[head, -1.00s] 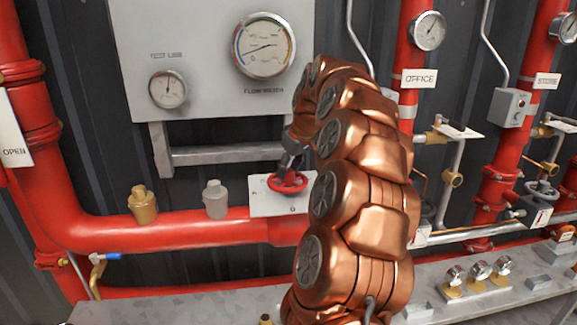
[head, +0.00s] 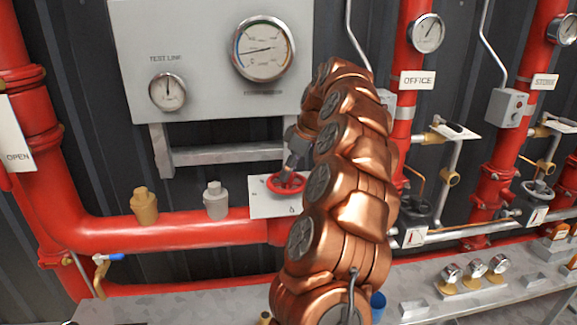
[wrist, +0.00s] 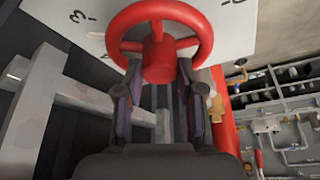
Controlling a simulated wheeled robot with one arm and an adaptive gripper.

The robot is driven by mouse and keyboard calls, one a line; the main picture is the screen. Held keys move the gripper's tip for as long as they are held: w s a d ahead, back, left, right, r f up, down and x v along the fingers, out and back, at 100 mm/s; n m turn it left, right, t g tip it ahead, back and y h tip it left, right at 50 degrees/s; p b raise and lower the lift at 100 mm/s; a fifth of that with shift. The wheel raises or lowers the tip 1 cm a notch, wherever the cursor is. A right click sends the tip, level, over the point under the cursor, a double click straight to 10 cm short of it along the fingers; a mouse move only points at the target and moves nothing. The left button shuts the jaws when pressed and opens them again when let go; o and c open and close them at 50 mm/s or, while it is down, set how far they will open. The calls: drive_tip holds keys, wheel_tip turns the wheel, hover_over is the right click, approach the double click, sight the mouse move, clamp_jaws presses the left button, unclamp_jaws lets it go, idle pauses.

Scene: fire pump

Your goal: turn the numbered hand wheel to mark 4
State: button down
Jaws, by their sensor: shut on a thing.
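The red hand wheel (head: 286,184) sits on the red pipe in front of a white numbered plate (head: 262,202). In the wrist view the wheel (wrist: 158,40) fills the top middle, and the plate (wrist: 75,16) behind it shows a 3 at left and part of another mark at right. My gripper (wrist: 163,90) has its two dark fingers at the lower part of the wheel, shut on it. In the head view my gripper (head: 293,160) reaches the wheel from above. My copper arm hides part of the plate and pipe; I cannot read the wheel's present mark.
A grey panel (head: 205,30) with two gauges is above the wheel, on a metal frame (head: 230,154). Brass (head: 144,205) and grey (head: 215,200) fittings stand on the pipe to the left. Red risers and valves are at right, and a metal bench (head: 180,303) runs below.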

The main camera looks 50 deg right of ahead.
drive_tip(key=n+y+p, duration=0.1)
drive_tip(key=n+p, duration=0.1)
drive_tip(key=n, duration=0.1)
drive_tip(key=shift+w+d+r+g, duration=0.1)
drive_tip(key=shift+r+g, duration=0.05)
drive_tip(key=shift+g, duration=0.25)
drive_tip(key=shift+f+n, duration=0.2)
drive_tip(key=shift+n, duration=0.5)
drive_tip(key=shift+r+n+g+y+p, duration=0.2)
drive_tip(key=shift+n+g+y+p, duration=0.1)
drive_tip(key=shift+n+p, duration=0.4)
drive_tip(key=n+p, duration=0.2)
drive_tip(key=shift+g+p, duration=0.35)
drive_tip(key=shift+g, duration=0.05)
drive_tip(key=c, duration=0.6)
unclamp_jaws()
drive_tip(key=shift+f+y, duration=0.15)
drive_tip(key=shift+y, duration=0.15)
drive_tip(key=shift+o, duration=0.2)
